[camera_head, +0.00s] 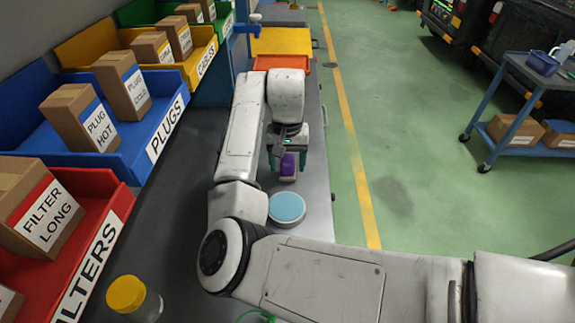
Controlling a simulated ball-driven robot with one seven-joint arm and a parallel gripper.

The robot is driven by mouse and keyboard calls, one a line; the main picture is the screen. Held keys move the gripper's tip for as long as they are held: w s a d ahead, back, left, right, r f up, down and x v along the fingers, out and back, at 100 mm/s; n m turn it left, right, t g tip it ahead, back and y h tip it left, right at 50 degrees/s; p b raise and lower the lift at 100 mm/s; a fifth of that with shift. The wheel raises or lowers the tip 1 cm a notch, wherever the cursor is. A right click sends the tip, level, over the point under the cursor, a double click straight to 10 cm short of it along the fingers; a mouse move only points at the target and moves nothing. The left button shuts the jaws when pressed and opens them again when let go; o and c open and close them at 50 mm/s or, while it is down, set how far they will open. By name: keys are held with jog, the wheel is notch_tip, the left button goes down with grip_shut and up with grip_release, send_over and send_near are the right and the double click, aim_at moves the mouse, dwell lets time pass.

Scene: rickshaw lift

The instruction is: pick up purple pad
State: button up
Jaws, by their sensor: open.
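The purple pad (288,163) is a small purple block on the grey bench, near its right edge. My gripper (289,160) is over it, pointing down. The teal fingers are open, one on either side of the pad as seen here. Whether they touch it cannot be told. The gripper body hides the pad's upper part.
A round light-blue disc (287,208) sits nearer on the bench. An orange tray (296,65) is behind the gripper. Labelled bins, such as the blue PLUGS bin (140,150), line the left. A yellow-lidded jar (128,297) stands front left. Green floor lies right.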

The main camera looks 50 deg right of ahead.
jog(key=shift+f, duration=0.25)
jog(key=shift+c, duration=0.5)
jog(key=c, duration=1)
jog(key=shift+o, duration=0.2)
jog(key=shift+r, duration=0.1)
jog(key=shift+r, duration=0.65)
jog(key=s+r, duration=1.1)
jog(key=s, duration=0.3)
jog(key=shift+r+p, duration=0.3)
jog(key=shift+p, duration=0.05)
jog(key=shift+d, duration=0.1)
